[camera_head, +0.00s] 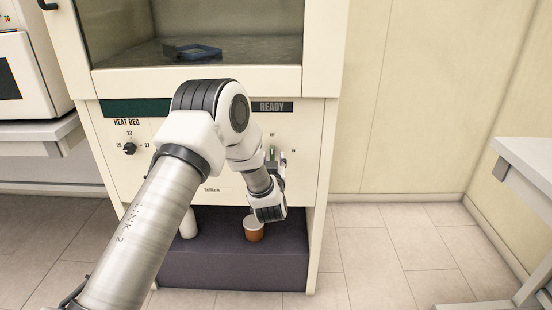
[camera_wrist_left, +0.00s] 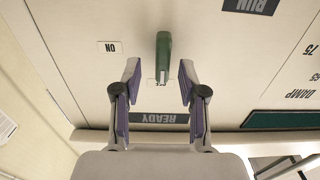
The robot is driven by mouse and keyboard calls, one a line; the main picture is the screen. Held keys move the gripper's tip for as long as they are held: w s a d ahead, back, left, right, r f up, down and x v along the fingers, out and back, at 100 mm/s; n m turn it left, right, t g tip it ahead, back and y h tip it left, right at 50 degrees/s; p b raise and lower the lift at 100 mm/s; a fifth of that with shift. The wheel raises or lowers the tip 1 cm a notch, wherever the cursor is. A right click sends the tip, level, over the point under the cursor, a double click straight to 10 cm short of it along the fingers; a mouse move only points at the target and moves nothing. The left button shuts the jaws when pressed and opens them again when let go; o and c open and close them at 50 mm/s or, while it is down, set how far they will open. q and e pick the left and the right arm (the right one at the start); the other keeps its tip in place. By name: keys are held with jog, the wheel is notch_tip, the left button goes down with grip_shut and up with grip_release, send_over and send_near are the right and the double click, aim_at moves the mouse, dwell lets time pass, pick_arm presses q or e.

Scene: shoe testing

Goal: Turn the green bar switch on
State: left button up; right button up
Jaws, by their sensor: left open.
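The green bar switch (camera_wrist_left: 163,52) is on the cream front panel of the machine. In the left wrist view it stands upright in the picture, with its lower end just ahead of the gap between my fingertips. A sliver of green shows in the head view (camera_head: 271,151). My left gripper (camera_wrist_left: 158,72) is open and empty, one finger on each side of the bar's lower end; I cannot tell if either touches it. In the head view the left gripper (camera_head: 275,163) is at the panel, partly hidden by my wrist. My right gripper is not in view.
An upside-down ON label (camera_wrist_left: 109,47) lies left of the bar in the wrist view, and a RUN label (camera_wrist_left: 250,5) at the top. The head view shows a READY strip (camera_head: 272,107), a black dial (camera_head: 129,149), and a brown-and-white cup (camera_head: 254,231) on the lower shelf.

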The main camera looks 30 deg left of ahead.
pick_arm(q)
jog(key=shift+x, duration=1.1)
jog(key=shift+s+a, duration=0.1)
jog(key=shift+s, duration=0.05)
grip_shut()
jog(key=shift+r+m+p, duration=0.2)
jog(key=shift+m+p, duration=1.05)
jog(key=shift+m, duration=0.05)
jog(key=m+p, duration=0.3)
jog(key=m, duration=0.2)
jog(key=shift+p, duration=0.4)
jog(key=m+p, duration=0.1)
jog(key=m, duration=0.2)
jog(key=m+p, duration=0.2)
jog(key=shift+d+f+m, duration=0.2)
jog(key=shift+d+m, duration=0.05)
jog(key=shift+m, duration=0.15)
jog(key=shift+f+m+p, duration=0.1)
jog(key=shift+m+p, duration=0.3)
jog(key=shift+m, duration=0.7)
jog(key=shift+f+m+p, duration=0.15)
jog(key=shift+m+p, duration=0.25)
jog(key=shift+m, duration=0.7)
